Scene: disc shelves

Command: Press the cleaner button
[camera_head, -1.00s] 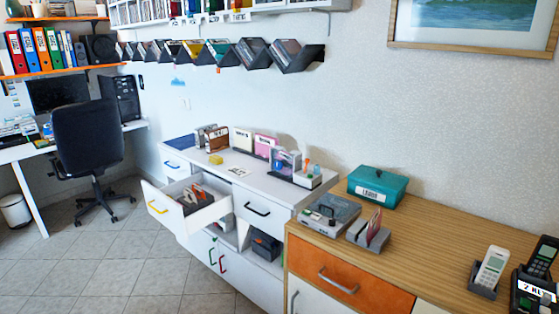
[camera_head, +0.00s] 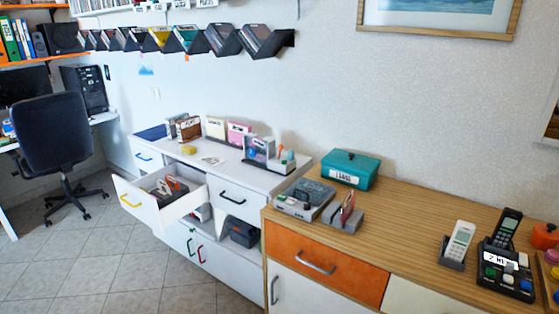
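No part is clearly readable as the cleaner button. A grey device (camera_head: 304,199) with a dark handle-like part on top sits at the left end of the wooden cabinet top. A black desk unit (camera_head: 507,274) with several coloured buttons and a small display stands at the right, with a dark handset (camera_head: 507,228) upright on it. Labels on the buttons are too small to read. Neither of my grippers is in view.
A teal box (camera_head: 350,170) and a grey holder (camera_head: 344,218) stand near the grey device. A white handset (camera_head: 459,241) stands in a cradle. An open drawer (camera_head: 150,206) juts from the white cabinet (camera_head: 225,170). Floor (camera_head: 100,270) at the lower left is clear.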

